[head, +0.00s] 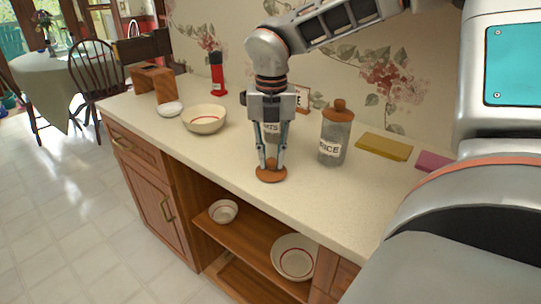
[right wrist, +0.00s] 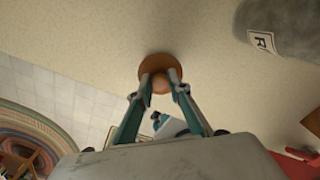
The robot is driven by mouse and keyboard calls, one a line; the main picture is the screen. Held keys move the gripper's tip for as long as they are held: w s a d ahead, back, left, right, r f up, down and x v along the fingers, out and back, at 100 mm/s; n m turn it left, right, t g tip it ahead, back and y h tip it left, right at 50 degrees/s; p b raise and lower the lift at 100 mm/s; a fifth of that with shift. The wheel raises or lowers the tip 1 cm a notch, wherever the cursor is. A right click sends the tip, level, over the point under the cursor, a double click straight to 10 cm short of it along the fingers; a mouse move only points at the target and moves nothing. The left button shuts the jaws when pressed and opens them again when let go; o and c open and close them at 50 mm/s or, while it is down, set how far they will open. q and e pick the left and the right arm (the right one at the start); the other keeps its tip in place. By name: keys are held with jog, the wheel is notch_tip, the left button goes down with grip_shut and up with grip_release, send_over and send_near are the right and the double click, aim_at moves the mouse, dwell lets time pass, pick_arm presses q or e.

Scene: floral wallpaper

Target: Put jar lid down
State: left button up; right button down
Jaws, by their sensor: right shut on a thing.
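The jar lid (head: 270,175) is a round orange-brown disc with a knob on top. My right gripper (head: 271,163) points straight down and is shut on the lid's knob. The right wrist view also shows the lid (right wrist: 162,70) between the two fingertips (right wrist: 160,82). My left gripper is not in view.
A lidded grey jar labelled RICE (head: 335,135) stands just right of the gripper. A cream bowl (head: 204,119), a small white dish (head: 170,108) and a red grinder (head: 217,75) are to the left. Yellow (head: 384,147) and pink (head: 433,161) flat items lie right. Counter between bowl and gripper is clear.

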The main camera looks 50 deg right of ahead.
aim_at(272, 159)
jog(key=c, duration=1.9)
grip_release()
jog(key=shift+f, duration=0.1)
notch_tip(272, 159, up, 12)
jog(key=shift+r+p, duration=0.2)
jog(key=shift+p, duration=0.3)
